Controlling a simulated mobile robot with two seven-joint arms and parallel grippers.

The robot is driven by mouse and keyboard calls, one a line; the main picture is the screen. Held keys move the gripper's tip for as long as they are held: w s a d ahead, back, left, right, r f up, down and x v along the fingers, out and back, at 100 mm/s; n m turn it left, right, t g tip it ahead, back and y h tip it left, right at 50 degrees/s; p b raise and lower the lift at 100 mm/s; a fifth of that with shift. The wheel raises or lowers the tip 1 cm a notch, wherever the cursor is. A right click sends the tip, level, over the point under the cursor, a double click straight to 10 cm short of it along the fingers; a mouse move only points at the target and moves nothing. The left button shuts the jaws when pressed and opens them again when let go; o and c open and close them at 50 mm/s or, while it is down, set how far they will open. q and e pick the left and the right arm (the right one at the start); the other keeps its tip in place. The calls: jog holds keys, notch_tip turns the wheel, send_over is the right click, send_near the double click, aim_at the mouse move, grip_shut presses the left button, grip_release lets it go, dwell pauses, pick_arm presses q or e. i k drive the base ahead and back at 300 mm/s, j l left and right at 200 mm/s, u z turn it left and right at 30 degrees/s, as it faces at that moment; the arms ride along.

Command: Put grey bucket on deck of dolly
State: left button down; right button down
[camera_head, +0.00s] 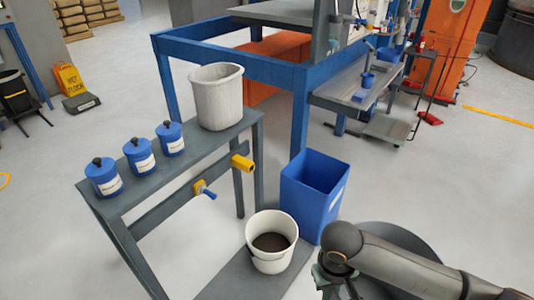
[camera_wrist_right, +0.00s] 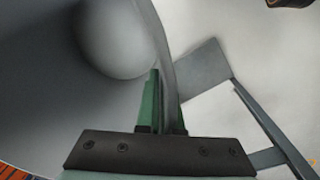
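The grey bucket shows as a large curved grey wall and hollow (camera_wrist_right: 50,90) filling the left of the right wrist view. Its rim runs between the two green fingers of my right gripper (camera_wrist_right: 163,108), which look shut on it. In the head view my right gripper (camera_head: 337,278) is at the bottom, partly hidden by its own arm. A dark grey round shape (camera_head: 400,233), apparently this bucket, lies behind that arm and is mostly covered. A flat grey plate with a bar (camera_wrist_right: 195,75) shows below in the wrist view; I cannot tell whether it is the dolly's deck. My left gripper is out of view.
A grey bench (camera_head: 215,150) carries several blue lidded jars (camera_head: 138,155) and a pale ribbed bin (camera_head: 215,95). A white bucket of dark material (camera_head: 270,243) stands on a low grey surface beside a blue bin (camera_head: 312,195). Open floor lies to the right.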

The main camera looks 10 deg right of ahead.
aim_at(389, 126)
jog(key=i+l+z, duration=0.35)
jog(key=l+z, duration=0.15)
jog(key=i+l+z, duration=0.35)
jog(key=z, duration=0.15)
jog(key=i+l+z, duration=0.15)
jog(key=i+z, duration=0.55)
jog(key=i, duration=2.2)
jog(key=i+u, duration=0.3)
jog(key=i, duration=0.2)
jog(key=i+l+u, duration=0.3)
jog(key=i, duration=0.2)
jog(key=i+l+u, duration=0.25)
jog(key=i+u, duration=0.25)
jog(key=i+l+u, duration=0.25)
jog(key=u, duration=0.2)
jog(key=i+l+u, duration=0.25)
jog(key=l+u, duration=0.25)
jog(key=l, duration=0.15)
jog(key=i+l+u, duration=0.15)
jog(key=l+u, duration=0.35)
